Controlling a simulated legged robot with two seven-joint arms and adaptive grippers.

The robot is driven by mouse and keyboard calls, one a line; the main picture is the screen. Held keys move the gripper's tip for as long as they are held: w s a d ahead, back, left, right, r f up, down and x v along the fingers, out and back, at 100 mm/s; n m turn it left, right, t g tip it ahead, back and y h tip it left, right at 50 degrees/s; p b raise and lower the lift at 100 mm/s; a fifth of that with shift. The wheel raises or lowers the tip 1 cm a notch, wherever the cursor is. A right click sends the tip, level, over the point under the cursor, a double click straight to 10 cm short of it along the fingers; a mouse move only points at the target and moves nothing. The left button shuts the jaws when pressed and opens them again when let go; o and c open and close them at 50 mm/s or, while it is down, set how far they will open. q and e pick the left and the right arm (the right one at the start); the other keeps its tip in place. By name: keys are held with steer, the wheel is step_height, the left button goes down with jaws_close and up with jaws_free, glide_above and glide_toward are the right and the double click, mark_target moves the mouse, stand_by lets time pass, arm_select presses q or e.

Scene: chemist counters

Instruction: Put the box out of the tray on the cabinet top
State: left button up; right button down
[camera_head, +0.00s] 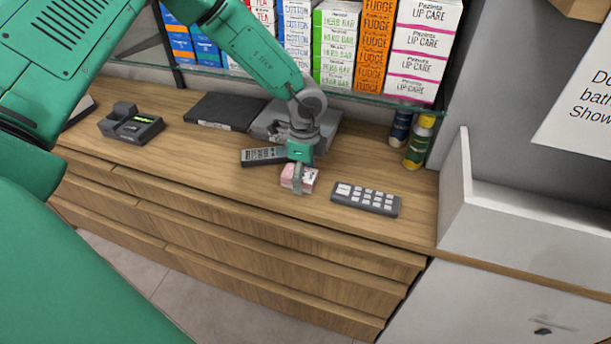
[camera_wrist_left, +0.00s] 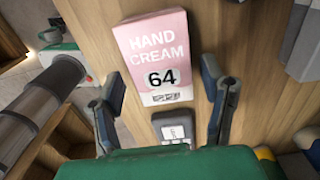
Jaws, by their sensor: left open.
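The pink and white hand cream box (camera_head: 309,178) is on the wooden cabinet top (camera_head: 230,185), near its front edge, outside the tray. In the left wrist view the box (camera_wrist_left: 158,55) shows its printed face, with bare wood around it. My left gripper (camera_head: 298,178) is over the box, pointing down. Its fingers are open, with a gap to the box on both sides in the left wrist view (camera_wrist_left: 168,92). A grey, shallow thing that looks like the tray (camera_head: 328,128) is behind the gripper and partly hidden by it. My right gripper is not in view.
A dark keypad remote (camera_head: 262,156) lies left of the box and a grey keypad (camera_head: 366,198) right of it. Two bottles (camera_head: 418,142) stand at the back right. A black device (camera_head: 130,124) and a dark flat case (camera_head: 224,111) are left. Product shelves rise behind.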

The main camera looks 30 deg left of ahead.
arm_select(q)
step_height(320, 180, up, 12)
steer(key=shift+f, duration=0.25)
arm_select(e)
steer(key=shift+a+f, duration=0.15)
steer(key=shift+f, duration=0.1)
arm_select(q)
steer(key=shift+w+a+f, duration=0.1)
steer(key=shift+a, duration=0.3)
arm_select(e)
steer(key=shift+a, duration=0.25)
